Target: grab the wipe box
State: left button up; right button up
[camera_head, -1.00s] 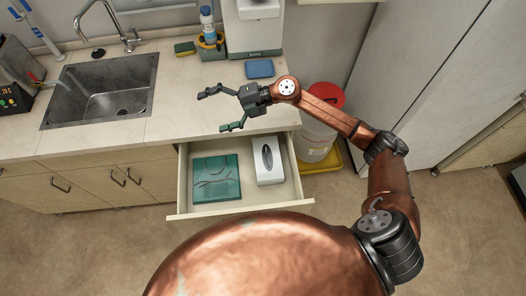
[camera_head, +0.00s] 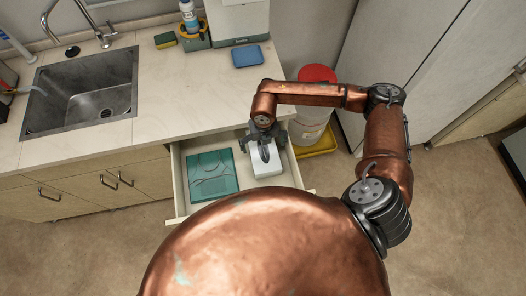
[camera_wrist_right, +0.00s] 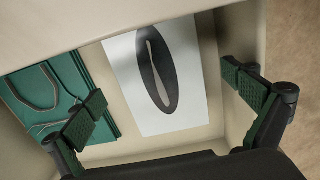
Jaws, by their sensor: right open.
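The wipe box (camera_head: 266,168) is white with a dark oval opening on top. It lies in the open drawer (camera_head: 178,190), on the right side. In the right wrist view the wipe box (camera_wrist_right: 186,95) lies between and beyond the finger pads. My right gripper (camera_head: 264,150) points down over the box and hides part of it in the head view. In the wrist view the right gripper (camera_wrist_right: 165,112) is open, its fingers spread wider than the box and holding nothing. My left gripper does not show.
A green pack (camera_head: 212,174) lies in the drawer left of the box. The counter (camera_head: 170,95) with a sink (camera_head: 85,90) is behind the drawer. A white bucket with a red lid (camera_head: 317,74) stands on a yellow tray (camera_head: 320,146) to the right.

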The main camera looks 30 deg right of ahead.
aim_at(263, 149)
notch_tip(263, 149, down, 3)
jog(key=shift+f, duration=0.15)
jog(key=shift+c, duration=0.7)
jog(key=c, duration=1.2)
jog(key=shift+w, duration=0.1)
